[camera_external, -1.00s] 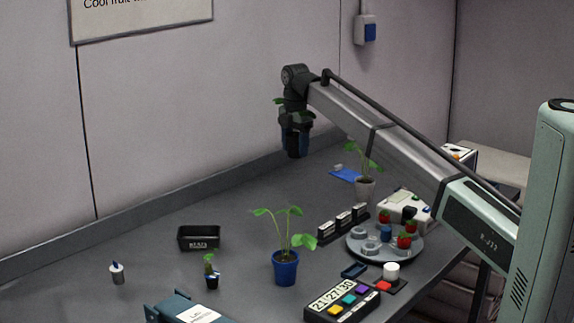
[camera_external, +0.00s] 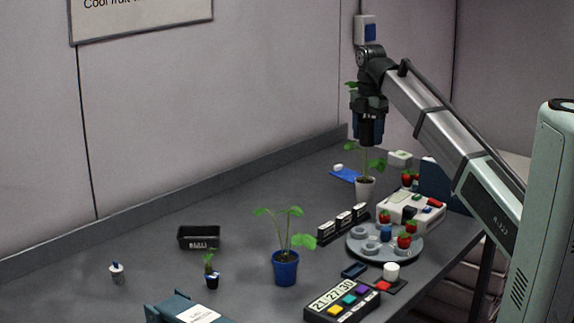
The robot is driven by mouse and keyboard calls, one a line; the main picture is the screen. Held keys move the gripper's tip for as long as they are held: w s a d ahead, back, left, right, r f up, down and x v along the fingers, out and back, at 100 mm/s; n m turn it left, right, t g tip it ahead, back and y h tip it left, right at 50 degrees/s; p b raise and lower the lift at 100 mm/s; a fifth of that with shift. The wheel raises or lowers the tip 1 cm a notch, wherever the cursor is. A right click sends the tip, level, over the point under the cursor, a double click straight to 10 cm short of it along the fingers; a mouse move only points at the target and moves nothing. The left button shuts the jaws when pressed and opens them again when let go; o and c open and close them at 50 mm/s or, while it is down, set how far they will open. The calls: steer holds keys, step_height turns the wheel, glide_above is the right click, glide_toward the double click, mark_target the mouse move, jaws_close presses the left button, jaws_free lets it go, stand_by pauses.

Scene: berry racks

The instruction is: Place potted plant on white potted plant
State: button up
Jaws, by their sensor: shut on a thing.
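My gripper (camera_external: 370,136) is shut on a potted plant whose dark blue pot is mostly hidden by the fingers; its green leaves (camera_external: 352,88) show at the left of the gripper. I hold it up in the air, and in the picture it is just above the white potted plant (camera_external: 365,188). That plant stands upright on the table at the back, with green leaves on a thin stem. The view does not show clearly whether the held pot touches those leaves.
Another blue-potted plant (camera_external: 286,268) stands at the front middle, with a small plant (camera_external: 211,280) to its left. The left table is mostly clear.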

mark_target(365, 180)
steer(key=shift+f, duration=5)
steer(key=shift+f, duration=0.1)
steer(key=o, duration=1.1)
step_height(365, 180, up, 12)
steer(key=shift+r, duration=0.1)
